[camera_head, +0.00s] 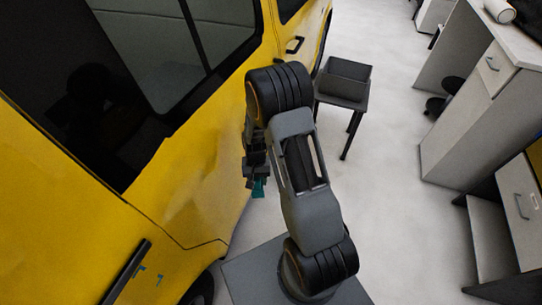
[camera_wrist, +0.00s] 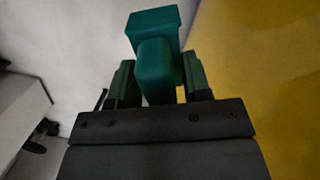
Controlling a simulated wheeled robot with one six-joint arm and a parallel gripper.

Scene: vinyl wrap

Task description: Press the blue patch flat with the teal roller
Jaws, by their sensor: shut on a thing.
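My gripper (camera_head: 254,172) is shut on the teal roller (camera_head: 259,188), beside the yellow vehicle in the head view. In the wrist view, the roller (camera_wrist: 155,60) stands up between the two dark green fingers of my gripper (camera_wrist: 158,85). The yellow panel (camera_wrist: 260,75) is to its right, and the roller appears apart from it. Small blue marks (camera_head: 160,280) show on the lower yellow side in the head view, near a dark handle. I cannot tell whether they are the blue patch; no larger blue area shows.
The yellow vehicle (camera_head: 195,185) fills the left, with dark windows. A small dark table (camera_head: 341,103) bearing a grey bin (camera_head: 346,78) stands behind my arm. White cabinets (camera_head: 470,110) line the right. The pale floor (camera_head: 395,230) between is clear.

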